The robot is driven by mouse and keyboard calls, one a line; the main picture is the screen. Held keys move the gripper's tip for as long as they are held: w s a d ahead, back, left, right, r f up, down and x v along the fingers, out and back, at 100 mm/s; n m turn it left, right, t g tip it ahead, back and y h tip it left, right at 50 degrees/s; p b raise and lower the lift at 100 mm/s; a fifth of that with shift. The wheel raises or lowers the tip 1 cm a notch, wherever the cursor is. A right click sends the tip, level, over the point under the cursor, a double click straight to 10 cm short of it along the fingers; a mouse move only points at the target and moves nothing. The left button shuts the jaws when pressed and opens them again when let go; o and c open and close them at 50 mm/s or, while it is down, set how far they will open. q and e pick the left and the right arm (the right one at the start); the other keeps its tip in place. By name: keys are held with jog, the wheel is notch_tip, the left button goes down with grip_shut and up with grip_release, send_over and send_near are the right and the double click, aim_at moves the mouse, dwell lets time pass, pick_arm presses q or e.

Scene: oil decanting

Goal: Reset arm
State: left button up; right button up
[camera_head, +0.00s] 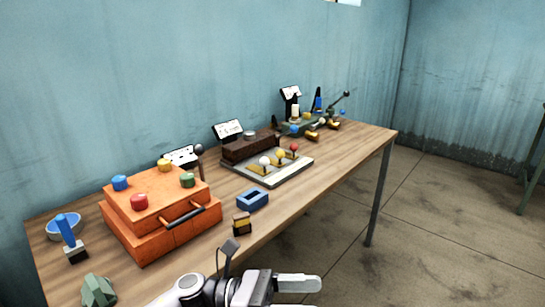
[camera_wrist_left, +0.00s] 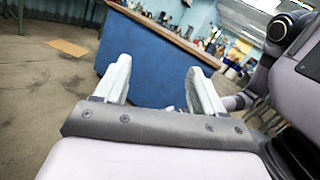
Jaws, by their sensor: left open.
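My left gripper (camera_head: 308,294) is at the bottom edge of the head view, in front of the table (camera_head: 345,163) and clear of its front edge. Its fingers are apart with nothing between them, and the lower finger is partly cut off by the frame. In the left wrist view, the left gripper (camera_wrist_left: 160,75) shows two pale fingers spread wide, empty, with a blue panel beyond them. My right gripper is not in the head view.
On the table are an orange box (camera_head: 160,225) with coloured knobs, a blue block (camera_head: 253,200), a small yellow-black block (camera_head: 242,223), a grey board (camera_head: 268,170) with coloured balls and a blue bowl (camera_head: 60,229).

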pick_arm(q)
jog(key=w+a+f+n+t+y, duration=0.1)
jog(key=a+f+n+t+y, duration=0.4)
jog(key=n, duration=0.6)
jog(key=a+f+n+t+y, duration=0.1)
jog(key=a+n+t, duration=0.2)
jog(key=n+t, duration=0.6)
jog(key=w+a+f+n+t+y, duration=0.1)
jog(key=a+f+n+t+y, duration=0.25)
jog(key=n, duration=1.05)
jog(key=s+a+f+n+g+y, duration=0.4)
jog(key=s+a+f+n+y, duration=0.4)
jog(key=s+a+f+n, duration=0.5)
notch_tip(320, 180, down, 3)
jog(key=s+n, duration=0.1)
jog(key=n, duration=0.2)
jog(key=shift+s+a+r+g, duration=0.2)
jog(key=shift+a+g, duration=0.1)
jog(key=shift+g, duration=0.05)
